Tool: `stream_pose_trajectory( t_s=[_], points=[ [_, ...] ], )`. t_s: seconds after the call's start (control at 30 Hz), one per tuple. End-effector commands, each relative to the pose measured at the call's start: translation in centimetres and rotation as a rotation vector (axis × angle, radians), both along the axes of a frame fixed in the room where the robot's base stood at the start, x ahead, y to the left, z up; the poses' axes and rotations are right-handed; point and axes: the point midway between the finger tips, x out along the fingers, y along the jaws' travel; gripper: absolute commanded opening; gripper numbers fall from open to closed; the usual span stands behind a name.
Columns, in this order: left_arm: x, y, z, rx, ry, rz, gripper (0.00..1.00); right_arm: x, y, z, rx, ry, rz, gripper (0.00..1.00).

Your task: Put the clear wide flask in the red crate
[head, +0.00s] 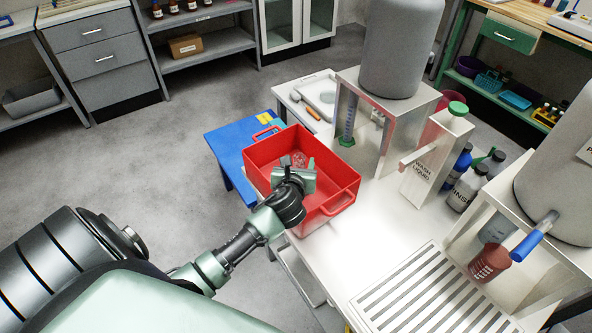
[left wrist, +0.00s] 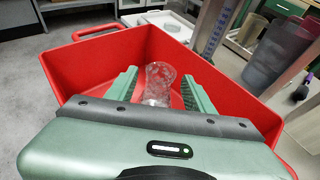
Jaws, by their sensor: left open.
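The red crate (head: 338,199) sits at the corner of the white table. It also fills much of the left wrist view (left wrist: 100,60). The clear wide flask (left wrist: 160,82) is inside the crate's walls, between my left gripper's fingers, with gaps at its sides. In the head view only a little of the flask (head: 299,158) shows beyond the gripper. Its base is partly hidden, so I cannot tell if it rests on the crate floor. My left gripper (head: 298,166) is open over the crate. My right gripper is not in view.
A blue table (head: 226,146) stands left of the crate. A wash liquid container (head: 433,165), several bottles and a metal stand with a grey tank (head: 400,45) are to the right. A drain rack (head: 425,295) lies on the near part of the white table.

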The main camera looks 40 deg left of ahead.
Motion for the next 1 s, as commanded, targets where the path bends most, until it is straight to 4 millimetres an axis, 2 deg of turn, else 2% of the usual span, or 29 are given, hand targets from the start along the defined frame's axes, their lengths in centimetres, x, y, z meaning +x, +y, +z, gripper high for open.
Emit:
stream_pose_trajectory(
  t_s=[0.03,0.2,0.4,1.0],
  points=[
    [-1.1,-0.5,0.5,0.000,0.001,-0.002,0.53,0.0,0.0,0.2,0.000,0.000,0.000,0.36],
    [-3.9,-1.9,1.8,0.000,0.000,-0.001,0.53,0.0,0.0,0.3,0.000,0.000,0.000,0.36],
    [-5.8,-2.9,2.7,0.000,0.000,0.000,0.53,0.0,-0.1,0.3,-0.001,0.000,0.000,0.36],
    [-6.1,-3.1,2.9,0.001,-0.001,0.001,0.53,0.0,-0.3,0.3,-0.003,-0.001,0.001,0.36]
  ],
)
